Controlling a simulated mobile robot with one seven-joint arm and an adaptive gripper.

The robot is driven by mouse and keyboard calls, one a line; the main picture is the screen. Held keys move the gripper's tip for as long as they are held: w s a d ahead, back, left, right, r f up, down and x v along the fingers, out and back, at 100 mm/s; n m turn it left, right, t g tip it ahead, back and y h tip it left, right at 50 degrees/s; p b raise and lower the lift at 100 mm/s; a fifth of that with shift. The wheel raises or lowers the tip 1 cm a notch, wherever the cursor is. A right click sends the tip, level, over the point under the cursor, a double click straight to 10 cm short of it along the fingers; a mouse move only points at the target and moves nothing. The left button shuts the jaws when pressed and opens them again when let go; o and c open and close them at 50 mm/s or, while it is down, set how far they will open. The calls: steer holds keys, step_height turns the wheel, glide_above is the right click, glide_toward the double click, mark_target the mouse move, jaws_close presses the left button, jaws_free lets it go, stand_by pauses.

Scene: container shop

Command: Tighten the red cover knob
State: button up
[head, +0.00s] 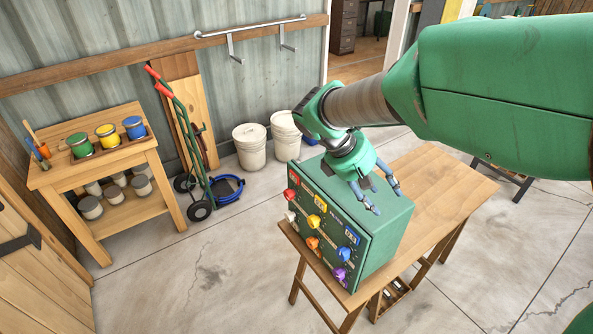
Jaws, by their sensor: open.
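A green box (391,232) stands on a wooden table, its dark front panel facing lower left. The red knob (289,194) is at the panel's upper left. The view is too small to tell how far it is turned. My gripper (384,200) is open and empty, pointing down over the right part of the box's top. It is apart from the red knob, which lies to its left around the box's front edge. I cannot tell whether the fingertips touch the top.
Yellow (314,221), blue (343,254), white (292,217), orange (313,243) and purple knobs (340,273) share the panel. The wooden table (447,195) has bare top at right. A paint stand (112,160), a green hand truck (188,135) and white buckets (250,146) stand behind left. Floor in front is clear.

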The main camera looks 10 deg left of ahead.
steer(key=w+a+f+n+h, duration=0.1)
steer(key=w+a, duration=0.1)
steer(key=a, duration=0.1)
steer(key=w+a+f+n+t+h+p, duration=0.1)
steer(key=w+a+f+n, duration=0.1)
steer(key=a, duration=0.2)
steer(key=w+a+f+n+p, duration=0.1)
steer(key=w+a, duration=0.2)
steer(key=shift+a+f+n+t+h, duration=0.3)
steer(key=shift+h, duration=0.1)
steer(key=w+a+f+n+t+h+p, duration=0.1)
steer(key=a+f+n+t, duration=0.25)
steer(key=a+f, duration=0.45)
steer(key=w+a+f+n+t+h+p, duration=0.2)
steer(key=a+f+n, duration=0.2)
steer(key=a, duration=0.8)
steer(key=n+t+p, duration=0.1)
steer(key=n+t, duration=0.3)
steer(key=n, duration=0.1)
glide_toward(286, 195)
steer(key=v, duration=0.3)
steer(key=shift+s+a+m, duration=0.15)
steer(key=shift+a+m, duration=0.05)
steer(key=shift+m, duration=0.05)
steer(key=shift+d, duration=0.1)
steer(key=p+x, duration=0.1)
steer(key=x, duration=1.2)
steer(key=shift+w+d, duration=0.2)
steer(key=shift+w, duration=0.1)
steer(key=c, duration=1.2)
